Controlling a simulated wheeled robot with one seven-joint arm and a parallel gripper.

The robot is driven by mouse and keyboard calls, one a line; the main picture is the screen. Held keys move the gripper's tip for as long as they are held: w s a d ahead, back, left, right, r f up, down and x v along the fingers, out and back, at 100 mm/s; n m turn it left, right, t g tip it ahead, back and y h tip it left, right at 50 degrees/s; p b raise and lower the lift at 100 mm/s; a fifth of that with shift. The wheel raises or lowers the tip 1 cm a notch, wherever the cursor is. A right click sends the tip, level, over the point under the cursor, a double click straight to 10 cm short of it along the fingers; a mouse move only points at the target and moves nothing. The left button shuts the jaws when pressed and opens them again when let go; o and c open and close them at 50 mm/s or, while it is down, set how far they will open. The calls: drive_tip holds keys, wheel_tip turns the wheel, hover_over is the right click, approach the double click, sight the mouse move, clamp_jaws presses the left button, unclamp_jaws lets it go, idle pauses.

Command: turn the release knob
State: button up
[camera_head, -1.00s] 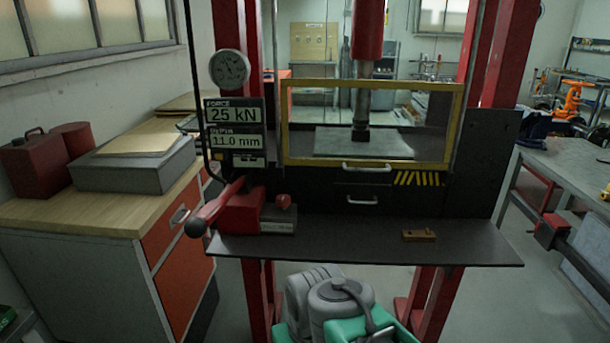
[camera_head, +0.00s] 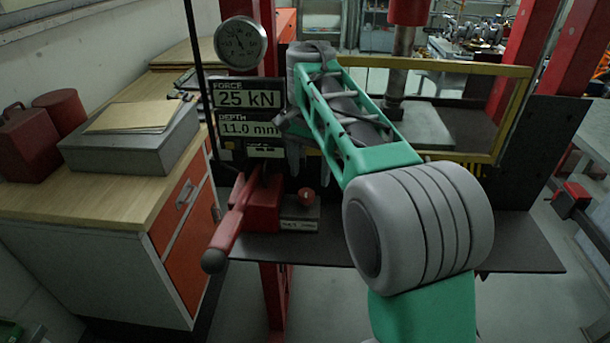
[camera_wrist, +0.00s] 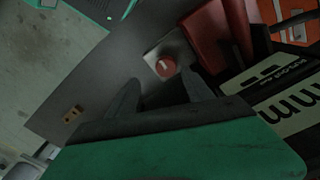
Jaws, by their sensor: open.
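The release knob (camera_head: 306,194) is a small round red knob on a grey labelled block (camera_head: 300,217), beside the red pump body with its lever handle (camera_head: 228,228). In the wrist view the knob (camera_wrist: 166,67) shows a pale mark on its face and lies beyond the fingertips, a little right of the line between them. My gripper (camera_wrist: 158,88) is open and empty, with its two dark fingers apart and not touching the knob. In the head view my arm crosses in front of the press, and my gripper (camera_head: 297,130) is above the knob near the display.
The display (camera_head: 248,98) reads 25 kN and 11.0 mm, under a round gauge (camera_head: 240,43). A yellow-framed guard (camera_head: 520,95) stands behind my arm. A cabinet (camera_head: 120,235) stands at the left.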

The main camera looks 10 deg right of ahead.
sight(306, 192)
drive_tip(key=shift+w+a+r, duration=0.2)
drive_tip(key=shift+w+r, duration=0.2)
drive_tip(key=shift+w, duration=0.15)
drive_tip(key=shift+f+m, duration=0.1)
drive_tip(key=shift+m, duration=0.2)
wheel_tip(306, 192, down, 8)
drive_tip(key=b, duration=0.7)
drive_tip(key=shift+r, duration=0.25)
drive_tip(key=shift+c, duration=0.5)
clamp_jaws()
